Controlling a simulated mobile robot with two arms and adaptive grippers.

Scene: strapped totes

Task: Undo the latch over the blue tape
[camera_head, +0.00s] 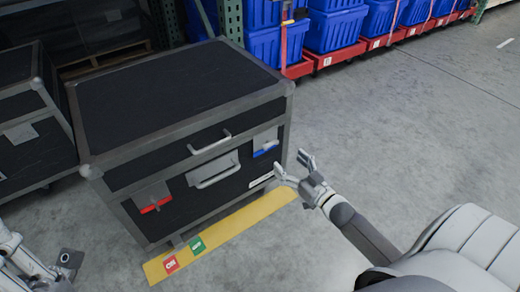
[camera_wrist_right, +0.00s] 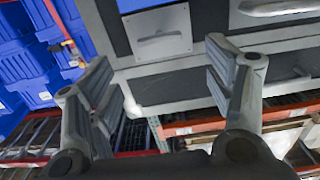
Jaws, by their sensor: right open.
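A large black case (camera_head: 150,120) with grey metal edges stands on the floor. On the right of its front is a grey latch plate (camera_head: 264,138) with blue tape (camera_head: 266,149) at its lower end. In the right wrist view the latch plate (camera_wrist_right: 158,35) appears at the top, with the blue tape (camera_wrist_right: 138,4) cut by the frame edge. A second latch with red tape (camera_head: 155,204) is at the front left. My right gripper (camera_head: 292,167) is open and empty, right of the blue-taped latch and apart from it. Part of my left arm shows at bottom left; its fingers are not clear.
Two grey handles (camera_head: 212,142) stick out between the latches. A yellow floor strip (camera_head: 222,232) with red and green labels lies before the case. Another black case (camera_head: 30,125) stands at left. Blue bins (camera_head: 334,28) line the back. The floor at right is clear.

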